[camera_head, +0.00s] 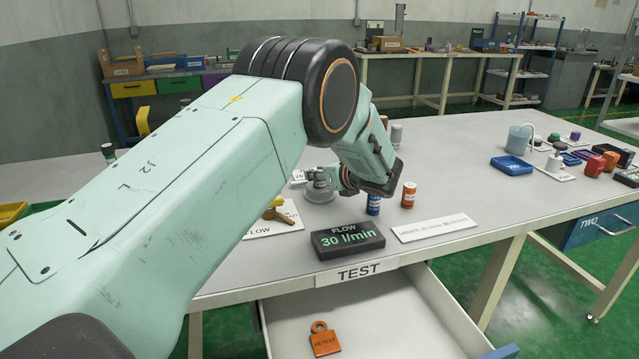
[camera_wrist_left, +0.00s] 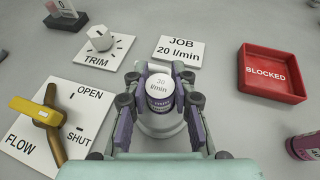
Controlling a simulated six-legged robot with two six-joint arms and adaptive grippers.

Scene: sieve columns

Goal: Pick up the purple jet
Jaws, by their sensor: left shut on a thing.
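The purple jet (camera_wrist_left: 160,95), with a white top marked 30 l/min and a dark purple band, stands upright in the left wrist view. It is in or over a round grey seat (camera_wrist_left: 162,123); I cannot tell if it is clear of it. My left gripper (camera_wrist_left: 160,102) is shut on its sides. In the head view, my left gripper (camera_head: 345,180) is low over the round grey seat (camera_head: 320,193), and the jet is hardly visible there. My right gripper is not in view.
Beside the gripper stand a blue cylinder (camera_head: 373,204) and an orange cylinder (camera_head: 409,195). A yellow lever (camera_wrist_left: 50,120), a trim knob (camera_wrist_left: 101,38) and a red BLOCKED tray (camera_wrist_left: 270,73) surround the seat.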

